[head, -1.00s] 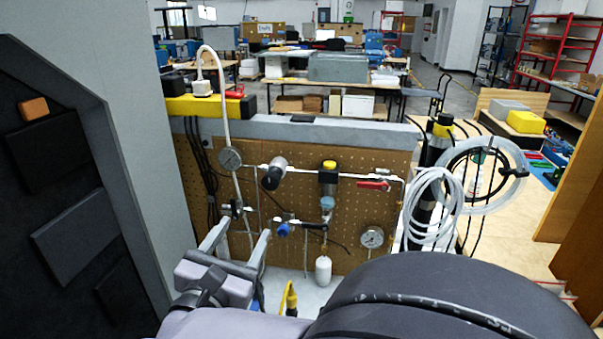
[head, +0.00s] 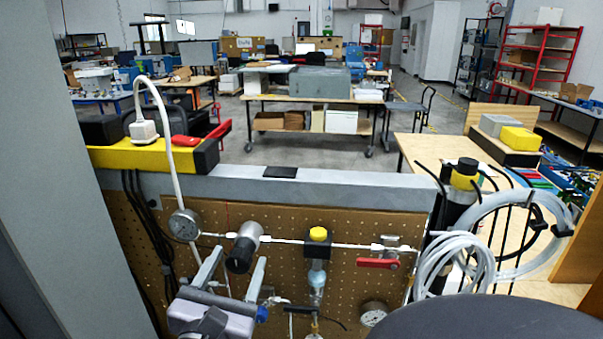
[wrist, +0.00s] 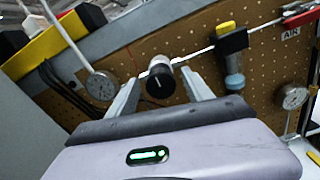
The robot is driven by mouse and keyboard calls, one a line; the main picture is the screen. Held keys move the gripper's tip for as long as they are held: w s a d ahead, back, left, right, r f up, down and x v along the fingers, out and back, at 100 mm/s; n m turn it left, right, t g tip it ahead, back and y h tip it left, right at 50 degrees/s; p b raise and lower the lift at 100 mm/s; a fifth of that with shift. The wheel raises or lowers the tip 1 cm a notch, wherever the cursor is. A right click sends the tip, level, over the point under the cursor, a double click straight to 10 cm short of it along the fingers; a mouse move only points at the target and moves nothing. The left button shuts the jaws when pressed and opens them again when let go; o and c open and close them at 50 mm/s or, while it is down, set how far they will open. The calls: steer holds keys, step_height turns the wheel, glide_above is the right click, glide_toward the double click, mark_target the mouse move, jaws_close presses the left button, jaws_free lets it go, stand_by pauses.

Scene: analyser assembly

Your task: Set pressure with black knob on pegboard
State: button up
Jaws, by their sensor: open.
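The black knob (head: 240,255) sits on the end of a silver regulator on the brown pegboard (head: 345,225). In the wrist view the knob (wrist: 158,84) faces me, with a white line on its face, between and beyond the fingers. My gripper (head: 235,270) is open, one finger to each side of the knob in the picture, and holds nothing. I cannot tell whether the fingertips reach as far as the knob. A round pressure gauge (head: 184,225) is left of the knob on the same pipe; it also shows in the wrist view (wrist: 102,86).
Right of the knob are a yellow-topped valve (head: 318,236), a red lever (head: 377,263) and a second gauge (head: 373,313). A white cable (head: 163,110) hangs down at the left. Coiled clear hoses (head: 470,250) hang at the right. A grey panel (head: 75,220) stands close at the left.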

steer(key=shift+s, duration=0.15)
steer(key=shift+c, duration=0.5)
jaws_close()
steer(key=shift+b, duration=0.35)
